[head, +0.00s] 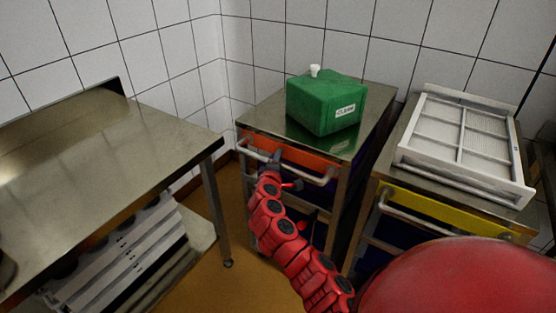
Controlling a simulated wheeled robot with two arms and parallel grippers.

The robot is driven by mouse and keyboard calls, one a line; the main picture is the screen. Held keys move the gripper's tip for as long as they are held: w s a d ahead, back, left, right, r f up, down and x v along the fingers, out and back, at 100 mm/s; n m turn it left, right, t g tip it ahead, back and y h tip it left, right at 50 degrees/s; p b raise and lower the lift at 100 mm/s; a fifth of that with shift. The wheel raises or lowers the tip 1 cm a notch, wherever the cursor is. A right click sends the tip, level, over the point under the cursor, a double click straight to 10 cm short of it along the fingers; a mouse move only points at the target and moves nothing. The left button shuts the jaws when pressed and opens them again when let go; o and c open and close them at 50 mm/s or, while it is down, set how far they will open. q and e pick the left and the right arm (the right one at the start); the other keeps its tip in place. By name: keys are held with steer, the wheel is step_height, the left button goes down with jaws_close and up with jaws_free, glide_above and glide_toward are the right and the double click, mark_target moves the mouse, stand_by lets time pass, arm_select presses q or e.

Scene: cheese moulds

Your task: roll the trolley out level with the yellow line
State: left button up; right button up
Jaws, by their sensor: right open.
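A steel-topped trolley (262,124) with an orange front panel stands against the tiled wall, right of centre. A pale bar handle (312,178) runs across its front. My right gripper (284,172) is open at the left part of this handle, with dark fingers close to the bar. I cannot tell whether they touch it. A second steel unit with a yellow front strip (446,211) and its own bar handle stands to the right. I see no yellow line on the floor. My left gripper is not in view.
A green canister (326,103) with a white cap stands on the orange-fronted trolley. A white framed grid (464,142) lies on the right unit. A steel table (100,152) with stacked trays below stands left. Brown floor (190,280) between is clear.

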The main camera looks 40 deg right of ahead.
jaws_close()
steer(key=shift+f, duration=0.1)
stand_by(1.4)
